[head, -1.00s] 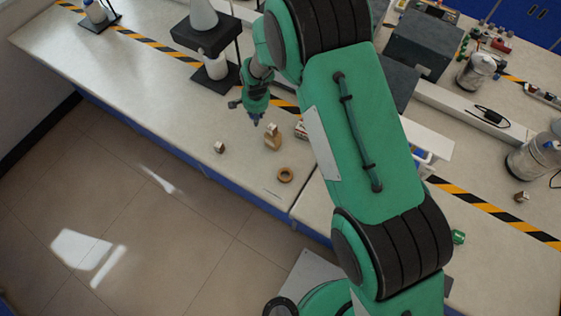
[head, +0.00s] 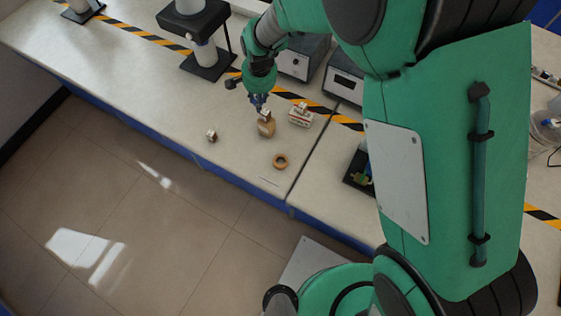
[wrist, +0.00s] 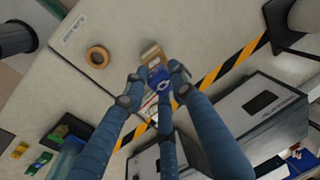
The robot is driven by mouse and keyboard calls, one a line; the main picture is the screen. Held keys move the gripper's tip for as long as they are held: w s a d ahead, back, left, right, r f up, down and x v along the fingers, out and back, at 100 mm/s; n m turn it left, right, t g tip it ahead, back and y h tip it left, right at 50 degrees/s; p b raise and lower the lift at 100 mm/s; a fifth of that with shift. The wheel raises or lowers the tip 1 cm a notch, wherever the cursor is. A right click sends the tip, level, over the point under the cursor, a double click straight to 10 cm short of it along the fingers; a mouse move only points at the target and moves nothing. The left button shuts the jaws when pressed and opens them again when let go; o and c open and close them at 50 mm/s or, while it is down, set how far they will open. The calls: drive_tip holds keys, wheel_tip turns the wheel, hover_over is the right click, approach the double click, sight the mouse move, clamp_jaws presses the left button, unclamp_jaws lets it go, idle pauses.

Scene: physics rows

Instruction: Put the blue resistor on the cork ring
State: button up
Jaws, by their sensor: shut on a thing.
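The cork ring (head: 280,161) lies flat on the bench near its front edge, with nothing seen on it; it also shows in the wrist view (wrist: 97,57). My gripper (head: 261,109) is behind and slightly left of the ring, at the top of a tan-brown piece (head: 266,129). In the wrist view my gripper (wrist: 154,86) is shut on a small blue thing with a pale mark, which looks like the blue resistor (wrist: 158,76). The tan-brown piece (wrist: 151,54) is right beside it. The fingers hide part of the resistor, and I cannot tell whether it is clear of that piece.
A small brown-and-white item (head: 211,136) stands to the left. A white-and-red item (head: 300,117) is close on the right. A black-based stand (head: 208,62) and grey instrument boxes (head: 300,60) are behind. The bench around the ring is mostly clear.

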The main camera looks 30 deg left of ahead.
drive_tip(key=b, duration=0.3)
hover_over(279, 162)
drive_tip(key=s+d+f+b, duration=0.2)
drive_tip(key=s+d+b, duration=0.2)
drive_tip(key=s+d, duration=0.8)
wheel_tip(279, 162, down, 11)
drive_tip(key=w, duration=0.1)
drive_tip(key=shift+w+d+f+g, duration=0.15)
drive_tip(key=shift+w+d+g, duration=0.05)
drive_tip(key=shift+d+g, duration=0.25)
drive_tip(key=w+a, duration=0.3)
drive_tip(key=a, duration=0.1)
drive_tip(key=w+a+f+b, duration=0.1)
drive_tip(key=w+a, duration=0.6)
drive_tip(key=a, duration=0.1)
drive_tip(key=shift+w+f, duration=0.25)
drive_tip(key=shift+w, duration=0.1)
drive_tip(key=shift+b, duration=0.3)
drive_tip(key=shift+f+b, duration=0.5)
drive_tip(key=shift+f, duration=1.25)
